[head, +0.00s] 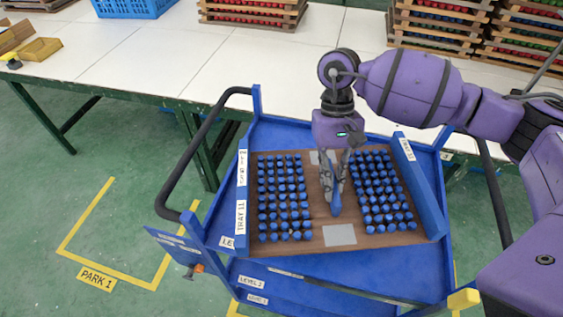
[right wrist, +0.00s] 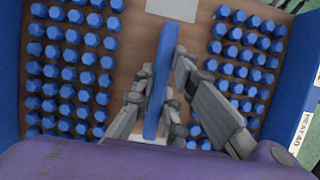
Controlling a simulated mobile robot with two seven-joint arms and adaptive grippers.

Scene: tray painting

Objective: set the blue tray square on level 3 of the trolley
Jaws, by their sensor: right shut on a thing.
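The blue tray (head: 340,236) has a brown wooden floor, blue side walls and two blocks of blue pegs with a bare strip between. It is over the top level of the blue trolley (head: 290,132); I cannot tell if it rests there or hangs just above. Its front edge looks turned relative to the trolley's front edge. My right gripper (head: 334,190) points down into the middle strip, shut on the tray's upright blue centre bar. That bar (right wrist: 160,85) stands between the fingers in the right wrist view. The top level's label is partly hidden. My left gripper is out of view.
A long white-topped table (head: 150,50) stands behind the trolley, with a blue crate (head: 133,8) and stacked wooden trays (head: 252,14) of red pegs. The trolley has a black handle (head: 203,140) at left. Lower shelves show below. Green floor at left is free, marked PARK 1.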

